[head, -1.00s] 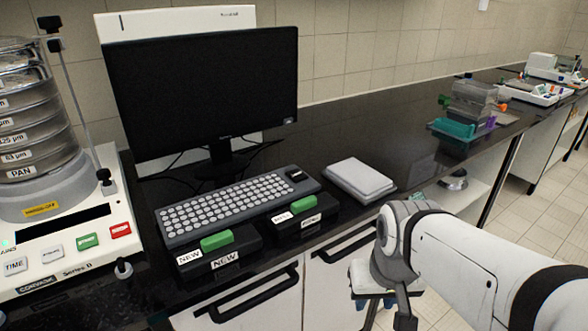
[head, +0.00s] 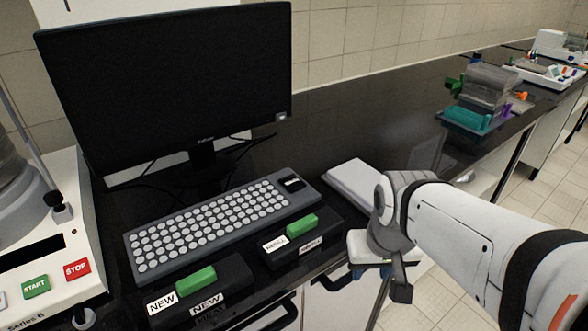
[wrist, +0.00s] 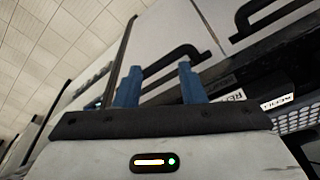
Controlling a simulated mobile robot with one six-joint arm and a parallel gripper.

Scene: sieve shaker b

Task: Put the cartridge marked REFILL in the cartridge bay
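The cartridge marked REFILL is a black block with a green grip (head: 302,225) on top and white REFILL labels. It lies at the bench's front edge, in front of the keyboard's right end. A similar black cartridge with a green grip (head: 196,281) and NEW labels lies to its left. My gripper (wrist: 160,85) shows two blue fingers set apart with nothing between them. In the head view my wrist is right of the REFILL cartridge, apart from it, and the fingers are not clear. REFILL labels (wrist: 277,102) show at the wrist view's right. I cannot identify the cartridge bay.
A grey keyboard (head: 215,228) lies behind the cartridges, with a monitor (head: 170,90) at the back. A white sieve shaker (head: 60,245) stands at left. A flat pale box (head: 350,185) lies behind my wrist. Cabinet handles (head: 265,318) stick out below the bench edge.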

